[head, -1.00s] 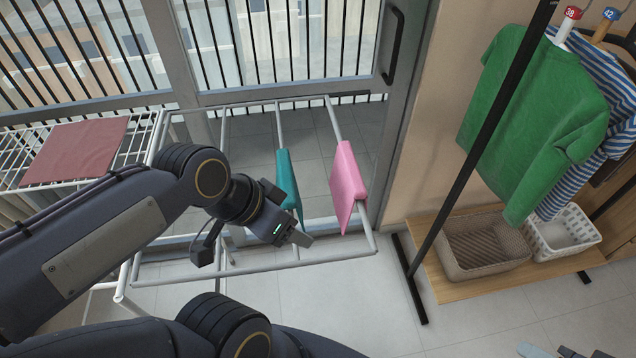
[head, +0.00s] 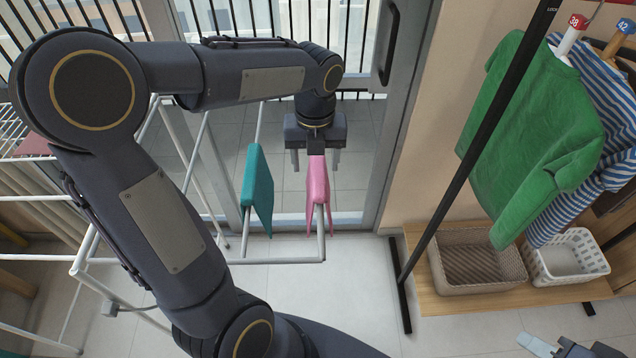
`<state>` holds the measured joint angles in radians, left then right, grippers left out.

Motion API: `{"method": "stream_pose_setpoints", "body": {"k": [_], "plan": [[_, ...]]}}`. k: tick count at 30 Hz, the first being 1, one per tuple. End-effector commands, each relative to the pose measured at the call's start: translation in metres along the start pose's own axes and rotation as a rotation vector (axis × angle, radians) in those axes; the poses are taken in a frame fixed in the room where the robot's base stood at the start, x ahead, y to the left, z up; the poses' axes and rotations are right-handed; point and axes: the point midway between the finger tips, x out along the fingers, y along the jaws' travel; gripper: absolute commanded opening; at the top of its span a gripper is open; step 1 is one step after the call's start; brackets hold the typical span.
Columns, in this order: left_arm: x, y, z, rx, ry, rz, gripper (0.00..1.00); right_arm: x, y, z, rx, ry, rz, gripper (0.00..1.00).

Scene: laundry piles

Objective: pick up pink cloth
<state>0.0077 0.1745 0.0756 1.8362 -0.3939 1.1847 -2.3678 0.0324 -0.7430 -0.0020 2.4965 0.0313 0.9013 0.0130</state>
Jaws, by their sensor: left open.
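The pink cloth (head: 318,186) hangs folded over a rail of the white drying rack (head: 290,261), near the rack's right end. My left gripper (head: 316,166) is at the far end of the cloth, pointing down. Its jaws are open, with one finger to the left and one to the right of the cloth's upper end. I cannot tell whether they touch it. Part of my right gripper (head: 570,348) shows at the bottom right edge, cut off by the frame.
A teal cloth (head: 258,190) hangs on the rail just left of the pink one. A glass door (head: 368,150) stands behind the rack. At right are a garment rack with a green shirt (head: 540,125), a woven basket (head: 475,284) and a white basket (head: 594,258).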

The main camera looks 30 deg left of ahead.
Motion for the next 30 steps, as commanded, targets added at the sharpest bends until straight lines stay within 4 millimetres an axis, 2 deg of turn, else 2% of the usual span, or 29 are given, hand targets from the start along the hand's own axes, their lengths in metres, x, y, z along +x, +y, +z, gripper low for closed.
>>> {"method": "stream_pose_setpoints", "body": {"k": [10,13,20,30], "plan": [[0.048,-0.005,-0.003,-0.002,0.003,0.001,0.61,0.0,0.0,0.0,0.0,0.0,0.0,0.36],[0.054,-0.005,-0.003,-0.002,0.002,0.0,0.61,0.0,0.0,0.0,0.0,0.0,0.0,0.36],[0.055,-0.005,-0.003,-0.003,0.0,-0.001,0.61,0.0,0.0,0.0,0.0,0.0,0.0,0.36],[0.055,-0.005,-0.003,-0.003,0.0,-0.001,0.16,0.0,0.0,0.0,0.0,0.0,0.0,0.36]]}}
